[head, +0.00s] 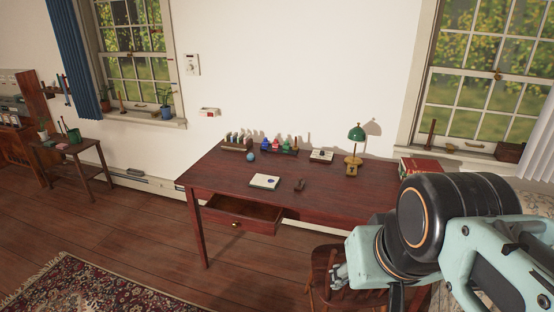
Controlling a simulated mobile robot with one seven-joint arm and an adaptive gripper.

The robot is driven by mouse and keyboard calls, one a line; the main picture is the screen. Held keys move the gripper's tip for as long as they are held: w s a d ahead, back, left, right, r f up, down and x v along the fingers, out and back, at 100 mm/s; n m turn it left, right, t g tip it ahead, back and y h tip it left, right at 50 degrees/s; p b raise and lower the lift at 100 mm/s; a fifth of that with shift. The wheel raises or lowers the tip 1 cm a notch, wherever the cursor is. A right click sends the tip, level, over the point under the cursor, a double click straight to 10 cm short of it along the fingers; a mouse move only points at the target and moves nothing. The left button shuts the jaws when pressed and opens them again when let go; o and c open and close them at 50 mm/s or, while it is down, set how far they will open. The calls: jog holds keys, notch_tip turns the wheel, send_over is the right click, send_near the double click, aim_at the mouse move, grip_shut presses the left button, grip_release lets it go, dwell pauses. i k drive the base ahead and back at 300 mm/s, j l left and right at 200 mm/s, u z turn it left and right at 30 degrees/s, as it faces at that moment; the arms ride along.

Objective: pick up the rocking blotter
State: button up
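A small dark brown object (299,185) with a curved shape lies on the desk (335,198) near its front edge; it looks like the rocking blotter, though it is too small to be sure. It is right of a white pad (265,181). My gripper (338,274) shows only in part, grey, at the lower middle right, in front of the desk and over the chair. It is apart from the brown object. My arm hides much of the gripper, and its fingers are too unclear to tell open from shut.
The desk drawer (238,214) stands open at the front left. A wooden chair (318,280) is at the desk's front.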

aim_at(300, 184)
jog(key=i+j, duration=0.25)
jog(key=i, duration=0.25)
jog(key=i+j, duration=0.25)
jog(key=i, duration=0.2)
jog(key=i+j, duration=0.3)
jog(key=i, duration=0.2)
jog(key=i+j+z, duration=0.1)
jog(key=i+j, duration=0.15)
jog(key=i, duration=0.2)
